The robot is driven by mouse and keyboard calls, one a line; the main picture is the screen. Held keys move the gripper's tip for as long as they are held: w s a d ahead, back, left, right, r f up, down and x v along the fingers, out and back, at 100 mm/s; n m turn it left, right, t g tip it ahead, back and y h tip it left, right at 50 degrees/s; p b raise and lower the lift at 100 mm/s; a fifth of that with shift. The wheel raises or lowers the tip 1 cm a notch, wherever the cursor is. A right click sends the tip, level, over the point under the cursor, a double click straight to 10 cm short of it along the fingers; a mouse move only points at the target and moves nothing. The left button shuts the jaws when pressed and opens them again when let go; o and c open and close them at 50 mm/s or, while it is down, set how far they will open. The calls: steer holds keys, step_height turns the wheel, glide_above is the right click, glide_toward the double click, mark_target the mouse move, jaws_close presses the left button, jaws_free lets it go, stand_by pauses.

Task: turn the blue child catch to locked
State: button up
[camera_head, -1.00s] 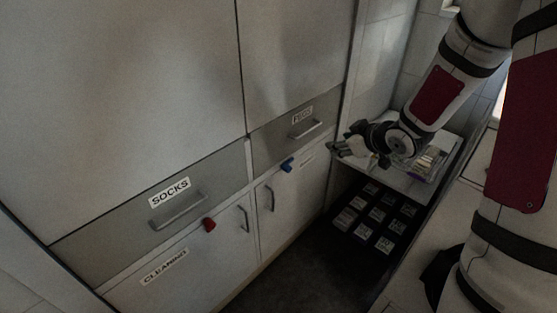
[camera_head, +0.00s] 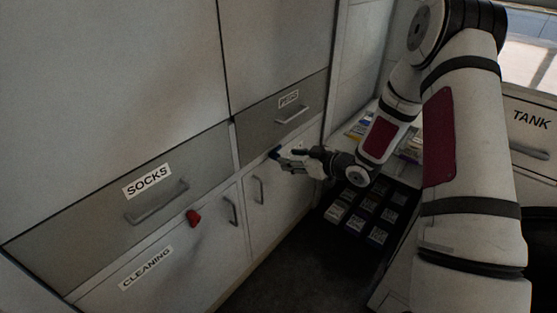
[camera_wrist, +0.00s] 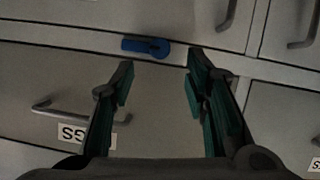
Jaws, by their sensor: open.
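The blue child catch (camera_wrist: 146,46) is on the strip between a drawer and the cupboard door below it. In the wrist view its long part lies sideways along the strip. In the head view the blue catch (camera_head: 274,154) is partly hidden by my gripper (camera_head: 282,157), whose fingertips are right beside it. In the wrist view my gripper (camera_wrist: 160,66) is open and empty, and the catch lies just beyond the gap between the fingertips. I cannot tell whether a finger touches it.
A red catch (camera_head: 194,218) sits to the left, between the SOCKS drawer (camera_head: 205,167) and the CLEANING door (camera_head: 190,268). Bar handles (camera_head: 258,190) stick out near the blue catch. Several small boxes (camera_head: 379,235) stand in a dark tray at right.

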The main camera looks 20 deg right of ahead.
mark_target(278, 156)
steer(key=b+x, duration=0.1)
steer(key=x, duration=0.5)
steer(key=shift+w+a+f, duration=0.15)
steer(key=shift+w, duration=0.05)
jaws_close()
